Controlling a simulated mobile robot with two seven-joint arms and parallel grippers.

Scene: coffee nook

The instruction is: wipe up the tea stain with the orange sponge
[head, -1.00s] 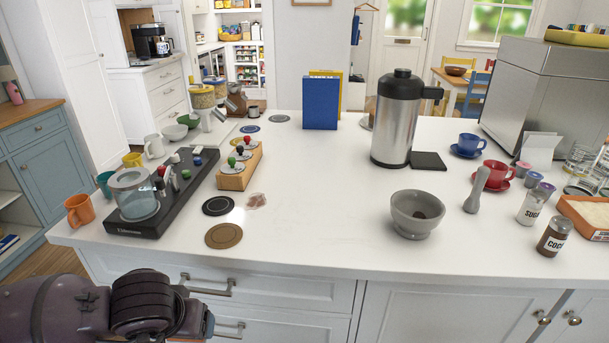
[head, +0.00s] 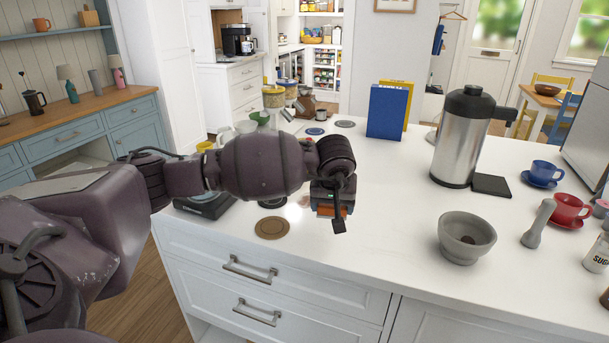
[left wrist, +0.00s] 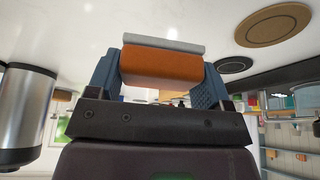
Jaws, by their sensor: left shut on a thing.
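My left gripper (head: 332,203) is over the white counter. It is shut on the orange sponge (head: 331,211), only partly visible in the head view. In the left wrist view the sponge (left wrist: 160,67) spans between the two blue fingers of my gripper (left wrist: 158,75), orange with a grey layer on its outer face. I cannot tell whether the sponge touches the counter. The tea stain is mostly hidden behind my arm and gripper in the head view, near the black coaster. My right gripper is out of view.
A brown cork coaster (head: 272,228) and a black coaster (head: 271,204) lie left of my gripper. A grey mortar (head: 466,238) stands to the right, a steel flask (head: 462,140) and blue box (head: 388,111) behind. The counter (head: 400,190) between is clear.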

